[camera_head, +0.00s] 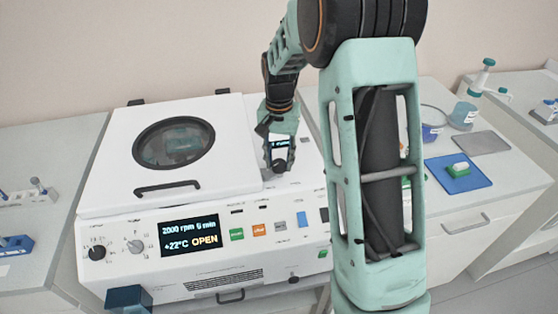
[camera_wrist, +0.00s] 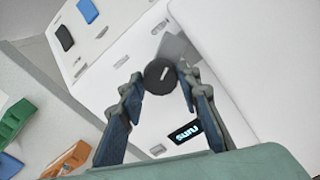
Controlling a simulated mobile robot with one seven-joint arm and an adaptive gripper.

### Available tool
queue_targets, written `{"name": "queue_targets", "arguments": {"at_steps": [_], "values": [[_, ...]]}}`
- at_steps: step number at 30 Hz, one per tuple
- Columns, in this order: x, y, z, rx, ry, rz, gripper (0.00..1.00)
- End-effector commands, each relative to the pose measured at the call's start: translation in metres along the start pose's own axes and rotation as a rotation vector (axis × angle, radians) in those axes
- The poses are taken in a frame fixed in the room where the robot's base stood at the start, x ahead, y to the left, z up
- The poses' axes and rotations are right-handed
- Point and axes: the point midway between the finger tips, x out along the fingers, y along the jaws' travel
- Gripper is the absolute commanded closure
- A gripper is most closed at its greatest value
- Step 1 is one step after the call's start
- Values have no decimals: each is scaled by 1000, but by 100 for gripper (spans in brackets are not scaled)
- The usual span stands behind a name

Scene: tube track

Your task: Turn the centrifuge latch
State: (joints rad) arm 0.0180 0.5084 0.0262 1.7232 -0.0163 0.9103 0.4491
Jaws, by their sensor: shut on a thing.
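The centrifuge (camera_head: 205,262) is a white box with a front display (camera_head: 202,243) that reads 2000 rpm, 6 min, +22°C and OPEN. Its lid (camera_head: 105,188), with a round dark window, lies down over the top. The latch is a round black knob (camera_wrist: 159,76) with a short white mark, on the top deck right of the lid. My gripper (camera_head: 279,165) reaches down to it. In the wrist view my gripper (camera_wrist: 157,80) has one finger on each side of the knob, shut on it. In the head view the fingers hide part of the knob.
Tube racks (camera_head: 15,247) stand on the left bench. A blue block (camera_head: 129,299) is at the centrifuge's lower front left.

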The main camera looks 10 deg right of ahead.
Motion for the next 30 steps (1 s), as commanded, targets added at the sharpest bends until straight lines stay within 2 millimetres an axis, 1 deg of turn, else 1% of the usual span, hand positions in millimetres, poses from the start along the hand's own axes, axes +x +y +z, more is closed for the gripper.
{"name": "queue_targets", "arguments": {"at_steps": [21,30], "values": [[-1,1,0,-679,0,-1,93],[-1,1,-1,-923,1,0,93]]}}
